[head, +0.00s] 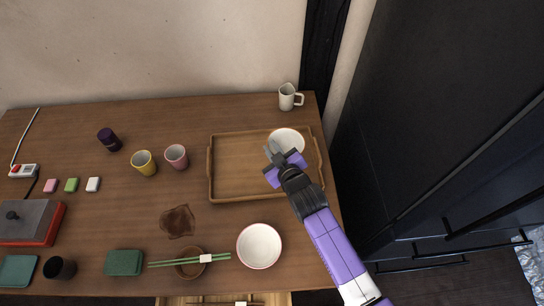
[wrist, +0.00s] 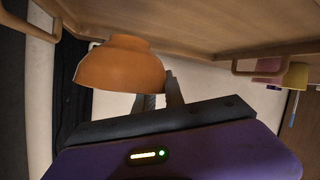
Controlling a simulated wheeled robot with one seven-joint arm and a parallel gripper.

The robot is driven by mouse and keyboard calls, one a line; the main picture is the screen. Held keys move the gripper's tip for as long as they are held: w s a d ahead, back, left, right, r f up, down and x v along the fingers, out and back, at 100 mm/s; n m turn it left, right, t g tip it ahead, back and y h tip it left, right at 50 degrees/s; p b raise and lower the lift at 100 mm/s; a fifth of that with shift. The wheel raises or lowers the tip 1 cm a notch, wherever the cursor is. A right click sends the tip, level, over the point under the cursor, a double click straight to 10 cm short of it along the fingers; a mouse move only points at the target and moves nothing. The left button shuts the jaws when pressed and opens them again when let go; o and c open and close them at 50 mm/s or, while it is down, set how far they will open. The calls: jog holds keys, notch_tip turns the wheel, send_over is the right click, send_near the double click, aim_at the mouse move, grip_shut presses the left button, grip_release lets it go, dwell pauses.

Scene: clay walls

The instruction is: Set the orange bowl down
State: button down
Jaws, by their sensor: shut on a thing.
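The orange bowl (wrist: 120,68) shows its orange outside in the wrist view. In the head view it is the bowl (head: 288,138) with a pale inside, over the right part of the wooden tray (head: 235,193). My gripper (head: 273,150) is shut on the left near side of its rim. The fingers (wrist: 162,92) also show beside the bowl in the wrist view. The bowl looks about upright, its foot close to the tray floor. I cannot tell whether it touches the tray.
The tray's left half is clear. A white mug (head: 287,97) stands behind the tray, and a second bowl (head: 259,246) stands in front. A pink cup (head: 176,156) and a yellow cup (head: 144,162) stand to the left. A dark cabinet (head: 450,130) is at the right.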

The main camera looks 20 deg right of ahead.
jog(key=shift+f, duration=2.2)
jog(key=shift+f+b, duration=0.1)
jog(key=shift+b, duration=0.2)
jog(key=c, duration=1.4)
grip_release()
jog(key=v, duration=1.2)
jog(key=shift+s, duration=0.15)
